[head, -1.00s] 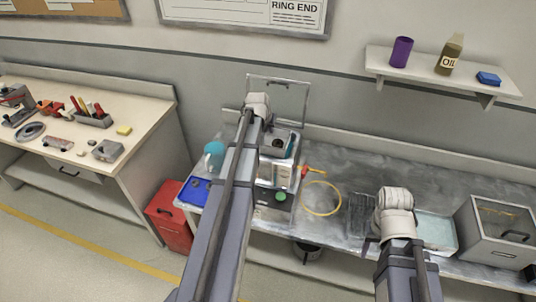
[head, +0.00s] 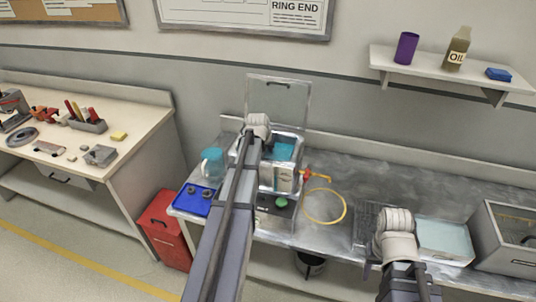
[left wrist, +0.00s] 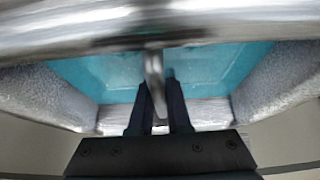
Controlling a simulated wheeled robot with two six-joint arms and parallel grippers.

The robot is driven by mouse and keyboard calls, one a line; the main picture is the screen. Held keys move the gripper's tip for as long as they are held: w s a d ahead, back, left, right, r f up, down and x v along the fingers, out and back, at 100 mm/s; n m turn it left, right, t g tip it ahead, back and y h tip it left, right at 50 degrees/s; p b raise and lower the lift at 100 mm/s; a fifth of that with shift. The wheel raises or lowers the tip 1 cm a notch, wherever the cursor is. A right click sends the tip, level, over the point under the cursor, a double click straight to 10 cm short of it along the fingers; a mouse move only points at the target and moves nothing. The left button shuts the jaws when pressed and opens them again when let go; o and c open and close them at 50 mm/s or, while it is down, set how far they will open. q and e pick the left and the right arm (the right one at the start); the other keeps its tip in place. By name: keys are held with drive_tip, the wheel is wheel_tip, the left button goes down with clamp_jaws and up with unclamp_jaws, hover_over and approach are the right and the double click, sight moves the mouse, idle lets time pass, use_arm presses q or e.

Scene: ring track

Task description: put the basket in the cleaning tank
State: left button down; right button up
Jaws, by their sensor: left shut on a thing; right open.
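The cleaning tank (head: 285,178) stands on the bench with its lid (head: 277,95) raised and blue liquid showing inside. My left gripper (left wrist: 158,100) is over the tank, shut on a thin upright metal piece, which looks like the handle of the basket (left wrist: 153,72). Blue liquid lies behind the fingers in the left wrist view, with grey speckled walls at both sides. My arm hides most of the basket in the head view, so I cannot tell how deep it sits. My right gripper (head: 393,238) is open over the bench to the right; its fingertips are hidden.
A blue tray (head: 195,197) and a teal-topped jar (head: 212,163) stand left of the tank. A yellow ring (head: 324,206) lies to its right. A red cabinet (head: 165,228) stands on the floor.

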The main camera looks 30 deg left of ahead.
use_arm(q)
drive_tip(key=shift+f, duration=0.15)
drive_tip(key=c, duration=0.9)
unclamp_jaws()
drive_tip(key=shift+r, duration=0.2)
drive_tip(key=shift+p+v, duration=0.85)
drive_tip(key=p+v, duration=0.9)
drive_tip(key=v, duration=0.1)
drive_tip(key=shift+s+r, duration=0.1)
drive_tip(key=shift+r, duration=0.15)
drive_tip(key=shift+f, duration=0.1)
